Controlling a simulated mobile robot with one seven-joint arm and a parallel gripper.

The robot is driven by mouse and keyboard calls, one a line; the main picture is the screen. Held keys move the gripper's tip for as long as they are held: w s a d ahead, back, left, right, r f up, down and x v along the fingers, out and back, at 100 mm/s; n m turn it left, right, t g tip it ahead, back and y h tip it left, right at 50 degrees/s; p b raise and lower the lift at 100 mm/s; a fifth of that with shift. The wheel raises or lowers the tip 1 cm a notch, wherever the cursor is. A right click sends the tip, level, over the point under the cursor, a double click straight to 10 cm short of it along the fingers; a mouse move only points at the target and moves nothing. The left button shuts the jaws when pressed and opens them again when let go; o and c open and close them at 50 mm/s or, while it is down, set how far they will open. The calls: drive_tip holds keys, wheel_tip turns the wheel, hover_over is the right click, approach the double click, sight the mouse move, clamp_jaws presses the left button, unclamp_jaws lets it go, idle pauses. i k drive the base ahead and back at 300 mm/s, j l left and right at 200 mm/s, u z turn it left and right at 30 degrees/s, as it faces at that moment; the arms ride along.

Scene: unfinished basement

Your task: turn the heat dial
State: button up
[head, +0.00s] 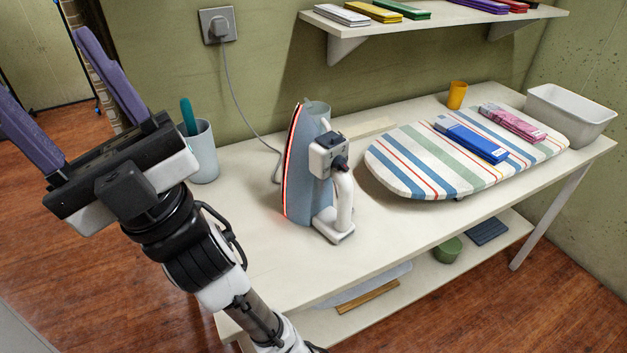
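A grey-blue iron (305,172) with a white handle (343,200) stands upright on its heel on the white table (270,262). Its soleplate faces left, and a red line runs along its edge. A white block (324,157) on the iron's body carries a small dark round part (339,162), which may be the heat dial; its markings are too small to read. My gripper (42,62) is at the upper left, well apart from the iron. Its two purple fingers point up and are spread wide with nothing between them.
A grey cup (203,155) with a teal-handled item stands left of the iron. A cord (243,108) runs from the wall socket (217,26) behind the iron. A striped ironing board (402,178) with folded cloths lies to the right. A shelf (460,22) overhangs the back. The front table is clear.

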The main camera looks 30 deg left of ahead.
sight(339, 163)
drive_tip(key=l, duration=0.65)
drive_tip(key=i+l+u, duration=0.1)
drive_tip(key=l, duration=0.5)
